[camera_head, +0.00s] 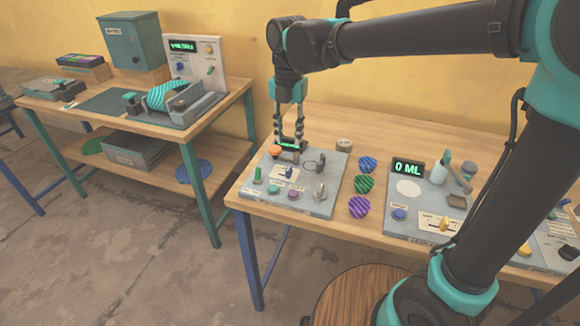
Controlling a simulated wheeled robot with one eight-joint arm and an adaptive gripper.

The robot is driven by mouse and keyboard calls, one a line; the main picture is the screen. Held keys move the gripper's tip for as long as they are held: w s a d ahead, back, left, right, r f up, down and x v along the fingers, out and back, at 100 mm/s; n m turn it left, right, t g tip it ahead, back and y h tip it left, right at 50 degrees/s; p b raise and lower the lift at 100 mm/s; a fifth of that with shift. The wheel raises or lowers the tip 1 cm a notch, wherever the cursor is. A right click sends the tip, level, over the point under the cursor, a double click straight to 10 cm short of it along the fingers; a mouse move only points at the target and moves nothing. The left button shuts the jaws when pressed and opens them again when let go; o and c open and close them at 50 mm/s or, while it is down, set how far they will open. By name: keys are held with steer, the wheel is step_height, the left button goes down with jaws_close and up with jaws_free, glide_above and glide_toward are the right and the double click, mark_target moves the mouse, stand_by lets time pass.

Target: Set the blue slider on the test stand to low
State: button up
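The grey board (319,207) below my arm carries several controls and looks like the test stand. A small blue slider (289,172) stands near the board's middle on a pale plate. Its setting and the label print are too small to read. My gripper (290,147) points down over the back of the board, behind the blue slider in the picture. Its two fingers are apart with nothing seen between them except a small dark display with green signs behind. I cannot tell how high the fingertips are above the board.
An orange ball knob (275,150), green lever (258,174), dark ring (313,165) and silver toggle (319,191) surround the slider. Striped discs (364,184) lie right of the board. Another panel shows "0 ML" (408,167). A round stool (360,295) stands in front.

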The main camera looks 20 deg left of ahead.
mark_target(289, 168)
step_height(289, 168, down, 12)
steer(key=shift+r, duration=0.15)
steer(key=shift+c, duration=0.4)
jaws_close()
